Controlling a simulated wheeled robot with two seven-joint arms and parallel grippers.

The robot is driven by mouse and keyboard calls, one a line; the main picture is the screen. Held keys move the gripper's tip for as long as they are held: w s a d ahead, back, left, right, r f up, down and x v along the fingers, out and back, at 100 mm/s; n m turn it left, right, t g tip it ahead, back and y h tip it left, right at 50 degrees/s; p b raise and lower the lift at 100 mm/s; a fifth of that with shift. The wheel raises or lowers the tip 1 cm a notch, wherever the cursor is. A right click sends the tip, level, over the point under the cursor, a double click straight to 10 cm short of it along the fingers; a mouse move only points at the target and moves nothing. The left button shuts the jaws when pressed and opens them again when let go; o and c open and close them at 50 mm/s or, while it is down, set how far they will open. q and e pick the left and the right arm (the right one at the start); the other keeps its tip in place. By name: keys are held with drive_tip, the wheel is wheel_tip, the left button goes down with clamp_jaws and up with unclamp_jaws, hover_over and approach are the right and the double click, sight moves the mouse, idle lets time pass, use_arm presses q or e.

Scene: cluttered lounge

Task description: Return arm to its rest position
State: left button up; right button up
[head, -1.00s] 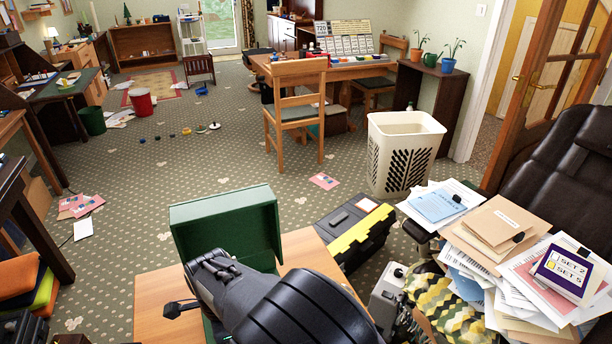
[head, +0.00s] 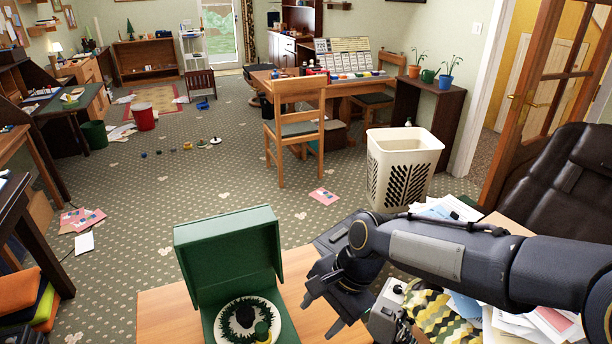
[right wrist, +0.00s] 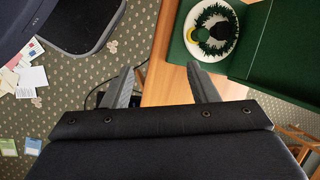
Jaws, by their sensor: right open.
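My right arm reaches in from the right edge of the head view. My right gripper (head: 322,314) is open and empty, just to the right of the open green box (head: 228,248) and over the wooden table edge. In the right wrist view, the two fingers of my right gripper (right wrist: 160,88) are spread apart with nothing between them. The box lid stands up. Inside lies a white disc (head: 222,336) with a dark green wreath-like ring, a black piece and a small green and yellow piece. My left gripper is not in view.
The wooden table (head: 160,310) has a bare part left of the box. Behind my right arm are paper piles (head: 440,207) and a dark leather chair (head: 560,190). A cream laundry basket (head: 403,165) stands on the carpet beyond.

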drive_tip(key=s+d+r+n+t+p, duration=0.1)
drive_tip(key=s+d+r+n+t, duration=0.1)
drive_tip(key=s+d, duration=0.5)
drive_tip(key=s+d+r+n+t+p, duration=0.2)
drive_tip(key=s+d+r+n+t, duration=0.1)
drive_tip(key=s+d, duration=0.5)
drive_tip(key=d+r+n, duration=0.1)
drive_tip(key=d+n, duration=0.1)
drive_tip(key=shift+s+d+r+n+t+h+p, duration=0.15)
drive_tip(key=shift+d+n+t+h+p, duration=0.15)
drive_tip(key=shift+d+n, duration=0.1)
